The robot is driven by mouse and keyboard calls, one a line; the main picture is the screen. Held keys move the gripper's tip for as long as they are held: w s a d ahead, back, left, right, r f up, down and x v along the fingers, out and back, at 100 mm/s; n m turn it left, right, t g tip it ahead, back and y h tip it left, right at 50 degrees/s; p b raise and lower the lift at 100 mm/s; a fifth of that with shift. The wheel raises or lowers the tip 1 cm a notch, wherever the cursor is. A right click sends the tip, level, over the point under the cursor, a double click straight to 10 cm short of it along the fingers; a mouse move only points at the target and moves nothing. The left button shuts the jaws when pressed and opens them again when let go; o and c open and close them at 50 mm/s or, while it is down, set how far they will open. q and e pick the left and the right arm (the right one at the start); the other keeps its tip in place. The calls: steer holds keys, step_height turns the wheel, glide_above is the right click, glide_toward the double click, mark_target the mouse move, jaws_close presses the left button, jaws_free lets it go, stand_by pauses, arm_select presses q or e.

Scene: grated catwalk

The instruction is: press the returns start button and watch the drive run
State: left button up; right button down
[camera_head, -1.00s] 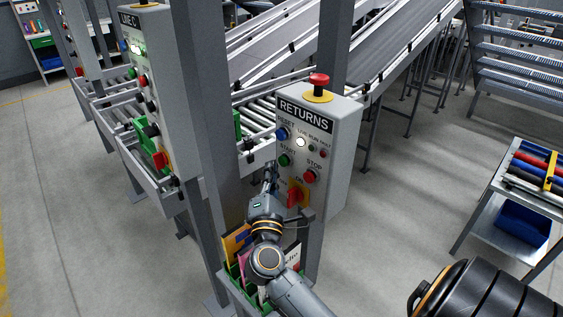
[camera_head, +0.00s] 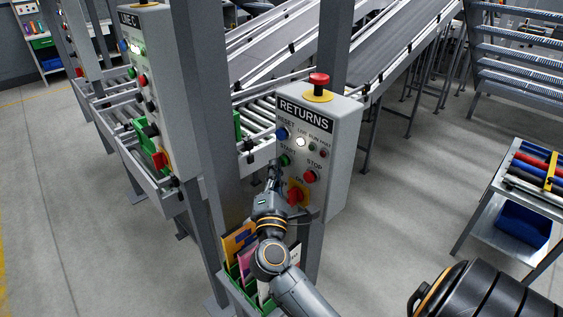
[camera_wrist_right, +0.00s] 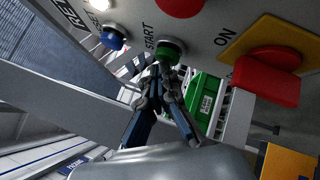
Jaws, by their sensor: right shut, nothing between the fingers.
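The grey RETURNS box (camera_head: 343,145) stands on a post in the middle of the head view. Its green START button (camera_head: 285,160) is below the blue RESET button and left of the red STOP button (camera_head: 310,176). The white LIVE lamp (camera_head: 300,141) is lit; the RUN lamp (camera_head: 312,147) looks dark. My right gripper (camera_head: 275,168) is shut and empty, its tips close to START. In the right wrist view the closed fingertips (camera_wrist_right: 163,74) are just below the green button (camera_wrist_right: 170,49); I cannot tell whether they touch. My left gripper is not in view.
A red-orange rotary switch (camera_head: 295,194) on a yellow plate sits below START. A red mushroom button (camera_head: 319,80) tops the box. A green bin (camera_head: 238,283) of parcels is under my right arm. Steel posts (camera_head: 201,120) stand close left; conveyors (camera_head: 375,50) run behind.

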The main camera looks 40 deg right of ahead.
steer(key=shift+d, duration=0.6)
stand_by(0.6)
steer(key=shift+a, duration=0.1)
steer(key=shift+s+a+b, duration=0.1)
steer(key=shift+a+b, duration=0.4)
steer(key=shift+a, duration=0.6)
